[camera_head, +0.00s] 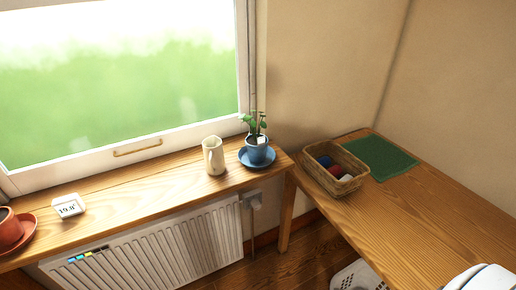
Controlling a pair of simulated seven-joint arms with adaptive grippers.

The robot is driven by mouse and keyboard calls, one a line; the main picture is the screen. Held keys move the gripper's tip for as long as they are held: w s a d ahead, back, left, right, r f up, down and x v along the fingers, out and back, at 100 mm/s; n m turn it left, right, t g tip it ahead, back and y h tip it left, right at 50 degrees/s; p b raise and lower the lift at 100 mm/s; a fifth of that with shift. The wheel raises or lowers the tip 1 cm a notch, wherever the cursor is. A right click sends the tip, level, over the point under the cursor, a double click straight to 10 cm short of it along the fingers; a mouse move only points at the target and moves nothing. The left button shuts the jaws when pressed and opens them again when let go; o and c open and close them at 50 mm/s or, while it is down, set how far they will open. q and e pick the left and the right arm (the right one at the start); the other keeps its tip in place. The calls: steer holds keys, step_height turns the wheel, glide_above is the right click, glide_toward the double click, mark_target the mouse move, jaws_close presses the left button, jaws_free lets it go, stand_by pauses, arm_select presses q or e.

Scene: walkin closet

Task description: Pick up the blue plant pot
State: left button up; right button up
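The blue plant pot (257,152) stands upright on a blue saucer (246,161) at the right end of the wooden windowsill. A small green plant (256,121) grows in it, and a white tag or label shows at its rim. A cream jug (213,156) stands just left of the pot, apart from it. Neither of my grippers shows in the head view, and nothing is touching the pot.
A terracotta pot (9,229) on a saucer and a small white display (69,206) stand on the left of the sill. A radiator (150,250) is below. A wicker basket (352,184) and green mat (380,158) lie on the right table (420,225).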

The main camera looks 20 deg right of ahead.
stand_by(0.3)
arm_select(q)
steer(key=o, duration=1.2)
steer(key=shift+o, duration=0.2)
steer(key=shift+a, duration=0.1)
